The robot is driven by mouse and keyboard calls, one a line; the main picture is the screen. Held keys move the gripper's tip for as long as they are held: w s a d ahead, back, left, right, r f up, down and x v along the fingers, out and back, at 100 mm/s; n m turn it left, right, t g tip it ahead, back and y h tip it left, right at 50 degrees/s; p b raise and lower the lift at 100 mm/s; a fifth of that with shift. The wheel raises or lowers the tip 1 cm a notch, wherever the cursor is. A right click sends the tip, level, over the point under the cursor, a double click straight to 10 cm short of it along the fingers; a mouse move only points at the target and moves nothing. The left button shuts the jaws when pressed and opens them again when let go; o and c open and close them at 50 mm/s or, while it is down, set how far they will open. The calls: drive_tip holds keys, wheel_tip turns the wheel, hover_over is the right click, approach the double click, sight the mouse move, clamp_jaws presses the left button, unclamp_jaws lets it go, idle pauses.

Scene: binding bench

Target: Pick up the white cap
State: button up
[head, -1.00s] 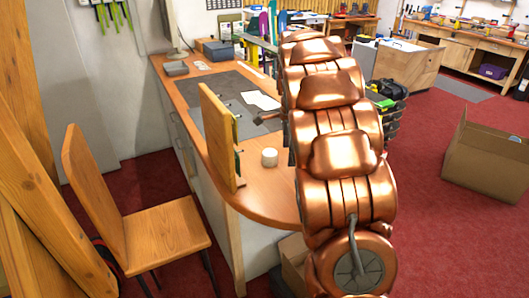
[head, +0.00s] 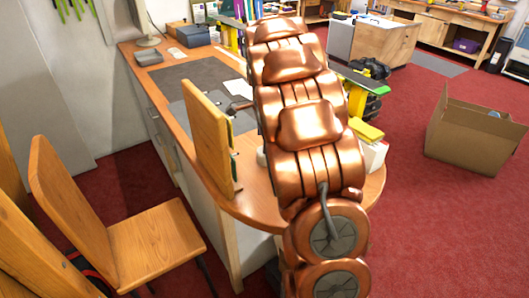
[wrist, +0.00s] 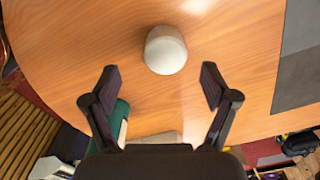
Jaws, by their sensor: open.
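The white cap (wrist: 166,52) is a short round piece on the wooden desk top, in the upper middle of the wrist view. In the head view, only a sliver of the cap (head: 261,157) shows at the left edge of my copper arm. My gripper (wrist: 159,78) is open and empty in the wrist view. Its two dark fingers are spread on either side below the cap in the picture, with the cap ahead of the gap.
An upright wooden board (head: 208,145) stands on the desk left of the cap. A dark grey mat (head: 190,73) lies farther back. A yellow item (head: 366,130) is right of my arm. A chair (head: 155,240) stands left and an open cardboard box (head: 470,140) right on the red floor.

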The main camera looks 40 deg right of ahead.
drive_tip(key=shift+w+d+f+p, duration=0.15)
drive_tip(key=shift+f+p, duration=0.5)
drive_tip(key=shift+f, duration=0.7)
drive_tip(key=shift+w+d+f+p, duration=0.15)
drive_tip(key=shift+f+p, duration=0.5)
drive_tip(key=shift+f, duration=0.65)
drive_tip(key=shift+s, duration=0.1)
drive_tip(key=c, duration=0.8)
drive_tip(key=shift+r, duration=0.1)
